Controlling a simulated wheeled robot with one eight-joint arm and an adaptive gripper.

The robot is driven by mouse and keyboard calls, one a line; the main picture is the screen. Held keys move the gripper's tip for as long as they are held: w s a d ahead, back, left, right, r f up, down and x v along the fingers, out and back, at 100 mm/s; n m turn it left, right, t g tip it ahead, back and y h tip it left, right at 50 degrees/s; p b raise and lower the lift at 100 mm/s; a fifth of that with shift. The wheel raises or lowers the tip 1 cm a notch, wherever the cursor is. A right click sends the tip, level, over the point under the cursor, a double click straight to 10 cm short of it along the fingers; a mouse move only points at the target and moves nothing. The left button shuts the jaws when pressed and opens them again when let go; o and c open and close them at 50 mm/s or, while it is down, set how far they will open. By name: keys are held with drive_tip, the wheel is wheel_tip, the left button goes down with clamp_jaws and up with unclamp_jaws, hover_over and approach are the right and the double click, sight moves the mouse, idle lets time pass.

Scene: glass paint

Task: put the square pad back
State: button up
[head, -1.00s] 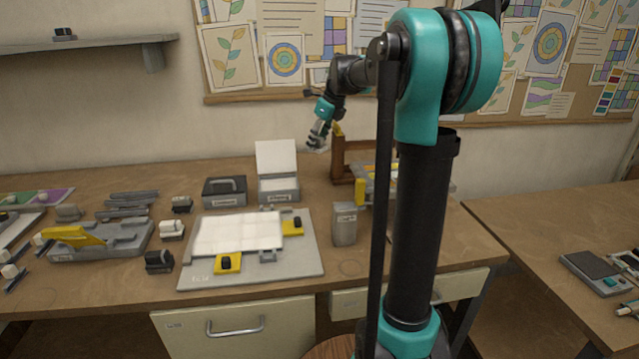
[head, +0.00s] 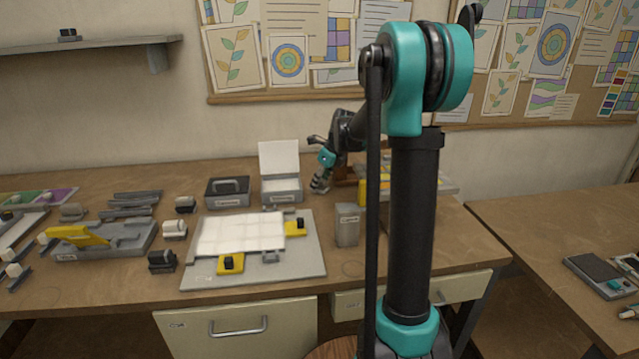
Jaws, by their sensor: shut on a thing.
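My gripper (head: 319,187) is low over the back of the table, just right of an open grey box (head: 281,197) with a white lid (head: 278,158) standing up behind it. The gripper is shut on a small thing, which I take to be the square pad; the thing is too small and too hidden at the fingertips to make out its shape. I cannot tell whether it touches the table. The inside of the open box is hard to see.
A dark box with a handle (head: 228,191) stands left of the open box. A board with white tiles (head: 300,266) lies in front, a grey canister (head: 347,226) at its right. A brown wooden stand (head: 345,180) is close to my gripper's right, partly hidden by my arm.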

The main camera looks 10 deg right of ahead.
drive_tip(key=o, duration=1.3)
drive_tip(key=shift+f, duration=0.1)
drive_tip(key=v, duration=1.2)
